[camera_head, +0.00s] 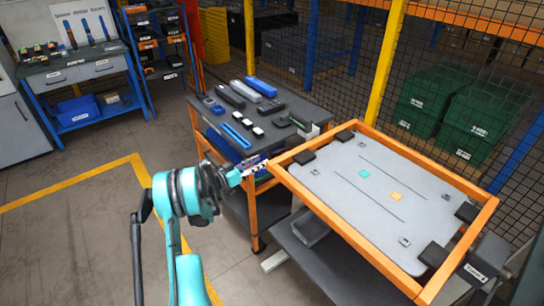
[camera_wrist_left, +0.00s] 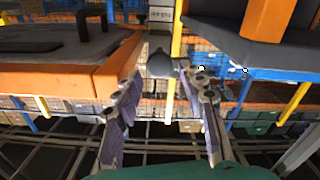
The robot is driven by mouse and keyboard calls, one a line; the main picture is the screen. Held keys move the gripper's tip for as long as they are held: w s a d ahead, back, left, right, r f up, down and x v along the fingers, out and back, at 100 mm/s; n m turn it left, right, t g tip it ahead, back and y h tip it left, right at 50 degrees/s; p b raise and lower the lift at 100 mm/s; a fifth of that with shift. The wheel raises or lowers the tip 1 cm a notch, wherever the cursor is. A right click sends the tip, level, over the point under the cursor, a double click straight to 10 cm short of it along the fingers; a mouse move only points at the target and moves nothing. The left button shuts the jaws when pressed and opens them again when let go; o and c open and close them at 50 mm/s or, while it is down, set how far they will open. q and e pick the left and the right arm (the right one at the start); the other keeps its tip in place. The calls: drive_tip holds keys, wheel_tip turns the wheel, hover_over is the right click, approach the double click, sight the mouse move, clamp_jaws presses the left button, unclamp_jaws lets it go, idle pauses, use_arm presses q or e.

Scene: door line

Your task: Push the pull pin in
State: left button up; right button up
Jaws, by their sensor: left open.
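In the left wrist view, a round dark grey knob (camera_wrist_left: 160,65), apparently the pull pin, shows between and just beyond the fingers of my left gripper (camera_wrist_left: 164,98). Its shaft and how far it is in cannot be seen. The gripper is open, with a finger on each side of the knob's line and nothing held. In the head view my left gripper (camera_head: 256,167) is at the left corner of the orange-framed panel (camera_head: 330,205), by the cart. The knob is not clearly visible there. My right gripper is out of view.
The orange cart (camera_head: 254,200), carrying several tools, stands close behind the gripper. A mesh fence (camera_head: 350,50) stands behind. Floor at left is clear.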

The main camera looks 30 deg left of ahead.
sight(269, 157)
use_arm(q)
drive_tip(key=b+x, duration=0.1)
drive_tip(key=x, duration=0.5)
drive_tip(key=shift+w+d, duration=0.15)
drive_tip(key=shift+w, duration=0.1)
drive_tip(key=shift+c, duration=0.2)
clamp_jaws()
